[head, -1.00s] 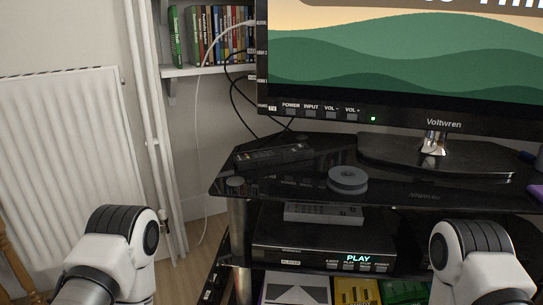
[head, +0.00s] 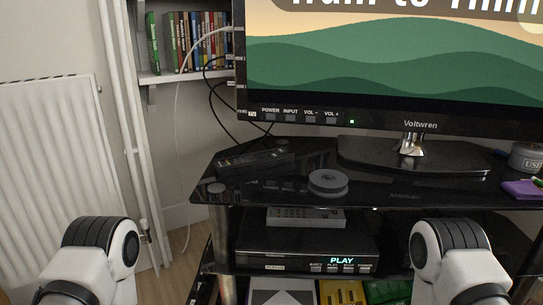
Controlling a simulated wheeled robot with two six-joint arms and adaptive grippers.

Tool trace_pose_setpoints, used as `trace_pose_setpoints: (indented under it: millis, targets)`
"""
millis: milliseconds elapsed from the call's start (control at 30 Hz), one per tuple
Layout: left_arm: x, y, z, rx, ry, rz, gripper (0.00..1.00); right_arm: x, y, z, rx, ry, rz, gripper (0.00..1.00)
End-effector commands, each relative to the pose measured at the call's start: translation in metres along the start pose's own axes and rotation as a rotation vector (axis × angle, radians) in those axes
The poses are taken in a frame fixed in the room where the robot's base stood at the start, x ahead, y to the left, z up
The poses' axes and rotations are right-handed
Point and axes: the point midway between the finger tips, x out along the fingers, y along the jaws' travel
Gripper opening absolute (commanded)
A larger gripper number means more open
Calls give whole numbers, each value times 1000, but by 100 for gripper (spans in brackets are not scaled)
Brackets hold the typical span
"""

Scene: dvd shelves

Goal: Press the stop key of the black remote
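The black remote (head: 255,161) lies on the left part of the glossy black stand top (head: 290,196), below the left end of the television. Its keys are too dark and small to tell apart. A grey remote-like object (head: 305,216) lies on top of the disc player (head: 300,246) on the shelf below, and the player's display reads PLAY. My two arms show at the lower left and lower right, well short of the stand. The fingers of both grippers are out of the picture.
The television (head: 390,75) stands on the stand with its picture on. A grey round reel (head: 328,182) lies right of the black remote. A mug (head: 526,157) and a purple item (head: 522,189) are at the right. A white radiator (head: 50,180) is at the left.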

Motion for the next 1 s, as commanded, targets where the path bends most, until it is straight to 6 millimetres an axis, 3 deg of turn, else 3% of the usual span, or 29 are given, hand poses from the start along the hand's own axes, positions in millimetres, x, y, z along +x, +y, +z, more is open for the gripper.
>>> trace_pose_setpoints:
  millis: [367,400,500,1000]
  targets:
    - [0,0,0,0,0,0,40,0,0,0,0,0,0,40]
    - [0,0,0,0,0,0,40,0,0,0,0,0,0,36]
    - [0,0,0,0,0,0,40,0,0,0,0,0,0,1]
    - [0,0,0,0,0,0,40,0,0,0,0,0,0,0]
